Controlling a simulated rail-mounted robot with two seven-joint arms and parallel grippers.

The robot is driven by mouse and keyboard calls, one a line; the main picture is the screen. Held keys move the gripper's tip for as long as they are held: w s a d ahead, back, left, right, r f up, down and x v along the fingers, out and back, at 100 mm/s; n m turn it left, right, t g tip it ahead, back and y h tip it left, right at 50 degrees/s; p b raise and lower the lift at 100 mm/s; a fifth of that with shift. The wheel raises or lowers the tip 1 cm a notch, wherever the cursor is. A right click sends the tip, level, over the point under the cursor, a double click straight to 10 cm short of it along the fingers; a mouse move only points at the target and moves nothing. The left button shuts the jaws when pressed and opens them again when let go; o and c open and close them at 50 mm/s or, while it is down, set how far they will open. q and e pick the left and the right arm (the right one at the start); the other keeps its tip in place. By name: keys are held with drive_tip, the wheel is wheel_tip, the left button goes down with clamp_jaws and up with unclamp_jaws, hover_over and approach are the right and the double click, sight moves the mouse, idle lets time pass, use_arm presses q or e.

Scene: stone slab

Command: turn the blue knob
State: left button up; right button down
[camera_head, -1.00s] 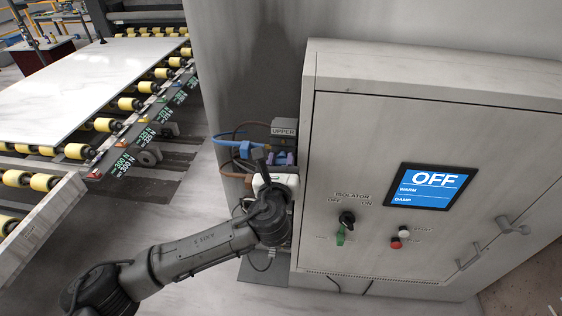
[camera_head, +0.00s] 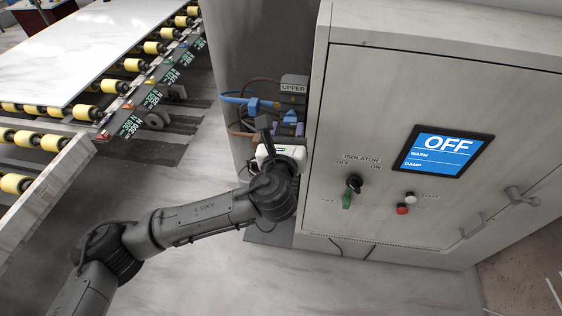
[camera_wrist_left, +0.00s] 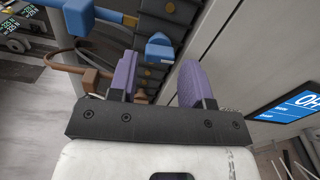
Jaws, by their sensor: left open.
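A blue knob-like part (camera_wrist_left: 160,48) sits on a dark ribbed column in the left wrist view, just beyond and between my left gripper's fingers. In the head view, a small blue part (camera_head: 290,117) shows just above the gripper, below the UPPER label. My left gripper (camera_wrist_left: 158,68) is open, with two purple finger pads apart and nothing seen between them. In the head view the left gripper (camera_head: 284,131) is at the cabinet's left side, partly hidden by its own wrist. I cannot tell whether a finger touches the knob. My right gripper is not in view.
A grey cabinet (camera_head: 440,90) with an OFF screen (camera_head: 443,151) and isolator switch (camera_head: 353,184) stands right of my arm. Blue and brown hoses with a blue block (camera_wrist_left: 85,17) run left of the column. A roller conveyor (camera_head: 140,64) with a slab is at left.

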use_arm(q)
drive_tip(key=s+a+b, duration=0.1)
drive_tip(key=s+b, duration=0.2)
drive_tip(key=s, duration=0.6)
drive_tip(key=shift+s+a, duration=0.2)
drive_tip(key=shift+s, duration=0.2)
